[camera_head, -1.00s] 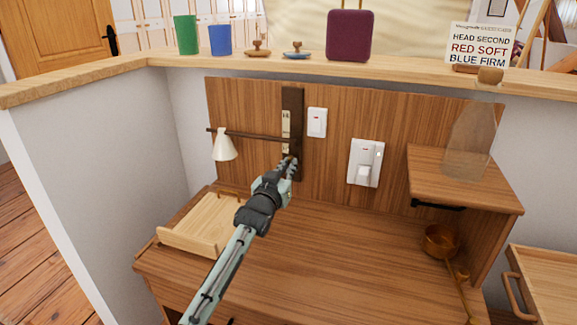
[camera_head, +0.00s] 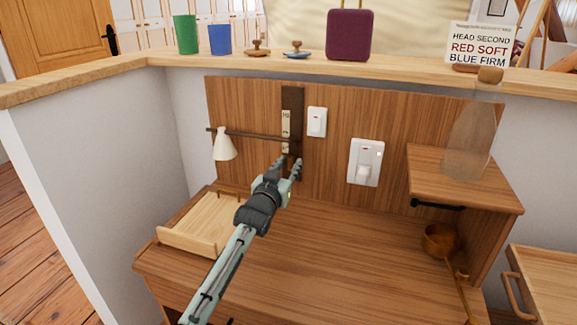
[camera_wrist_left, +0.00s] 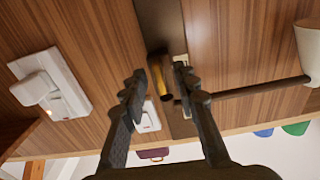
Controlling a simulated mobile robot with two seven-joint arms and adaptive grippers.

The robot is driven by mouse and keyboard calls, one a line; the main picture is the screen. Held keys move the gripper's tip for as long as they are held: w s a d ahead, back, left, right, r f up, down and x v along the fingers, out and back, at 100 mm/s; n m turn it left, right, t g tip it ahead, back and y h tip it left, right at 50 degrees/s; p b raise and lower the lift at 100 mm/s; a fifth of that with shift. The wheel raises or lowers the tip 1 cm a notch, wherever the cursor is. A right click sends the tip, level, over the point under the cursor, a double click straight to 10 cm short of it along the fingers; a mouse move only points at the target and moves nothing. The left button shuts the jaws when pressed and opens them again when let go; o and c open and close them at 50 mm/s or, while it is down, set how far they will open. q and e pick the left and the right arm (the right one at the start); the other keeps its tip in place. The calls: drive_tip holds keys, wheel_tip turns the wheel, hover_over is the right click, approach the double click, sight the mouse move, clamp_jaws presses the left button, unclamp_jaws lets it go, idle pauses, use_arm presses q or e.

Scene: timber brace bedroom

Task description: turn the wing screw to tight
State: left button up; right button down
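A dark vertical rail (camera_head: 292,100) with pale label plates stands on the wooden back panel. A dark horizontal bar (camera_head: 250,134) crosses it, with a white cone-shaped piece (camera_head: 223,146) near the bar's left end. My left gripper (camera_head: 288,164) is in front of the rail's lower part, its fingers spread. In the left wrist view, the open left gripper (camera_wrist_left: 160,74) has a brass and dark piece (camera_wrist_left: 158,76) showing between its fingertips, apparently the wing screw; a gap shows on the left finger's side. The screw's wings cannot be made out. My right gripper is not in view.
A white switch (camera_head: 317,121) and a larger switch plate (camera_head: 366,162) are right of the rail. A wooden tray (camera_head: 200,232) sits at the desk's left, a copper pan (camera_head: 438,240) at right. A bottle (camera_head: 468,145) stands on the side shelf (camera_head: 445,190).

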use_arm(q)
drive_tip(key=v, duration=1.2)
